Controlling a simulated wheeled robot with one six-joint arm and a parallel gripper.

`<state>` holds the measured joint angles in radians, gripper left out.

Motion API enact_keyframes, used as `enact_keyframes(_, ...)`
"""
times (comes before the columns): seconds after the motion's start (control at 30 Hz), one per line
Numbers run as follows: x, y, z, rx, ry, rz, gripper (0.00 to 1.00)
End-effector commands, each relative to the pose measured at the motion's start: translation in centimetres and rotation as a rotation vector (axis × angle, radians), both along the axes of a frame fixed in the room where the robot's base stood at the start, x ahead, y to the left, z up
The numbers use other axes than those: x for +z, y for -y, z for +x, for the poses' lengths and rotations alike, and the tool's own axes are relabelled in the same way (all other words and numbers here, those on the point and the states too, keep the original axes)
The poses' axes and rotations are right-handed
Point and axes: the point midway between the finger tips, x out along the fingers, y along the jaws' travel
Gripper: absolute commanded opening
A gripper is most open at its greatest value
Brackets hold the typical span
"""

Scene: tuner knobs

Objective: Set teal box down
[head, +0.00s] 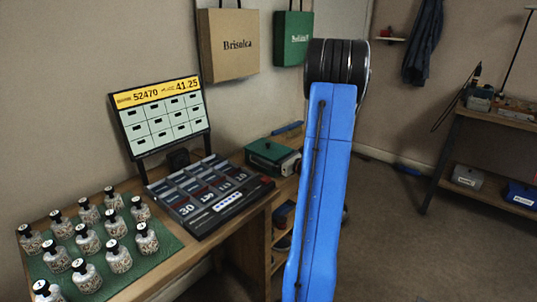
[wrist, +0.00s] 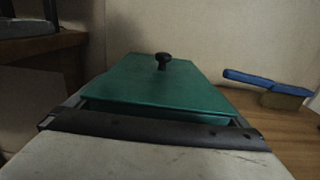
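The teal box (head: 270,150) has a flat lid with a small black knob. It is level, low over the right end of the desk, beside the dark console. It fills the middle of the wrist view (wrist: 160,88). My gripper (head: 289,163) is at the box's near right side in the head view. In the wrist view my gripper (wrist: 158,118) has its pale body below the box, and a finger shows at each side of it. It looks shut on the box. The underside is hidden, so I cannot tell whether the box touches the wood.
A blue-handled brush (wrist: 262,84) lies on the wood right of the box. The dark console (head: 210,192) is left of the box, with a display panel (head: 160,115) behind it. Several jars stand on a green mat (head: 165,258). Two bags hang on the wall above.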

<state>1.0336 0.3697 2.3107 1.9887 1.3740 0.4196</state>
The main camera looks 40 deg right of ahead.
Motion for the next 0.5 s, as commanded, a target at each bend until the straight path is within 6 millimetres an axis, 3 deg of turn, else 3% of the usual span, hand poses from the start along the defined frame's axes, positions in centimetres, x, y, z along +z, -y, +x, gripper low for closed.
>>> enact_keyframes(0.3,0.5,0.0,0.0,0.0,0.001,-0.003,1.0)
enact_keyframes(0.5,0.4,0.3,-2.6,-0.003,0.001,-0.001,1.0)
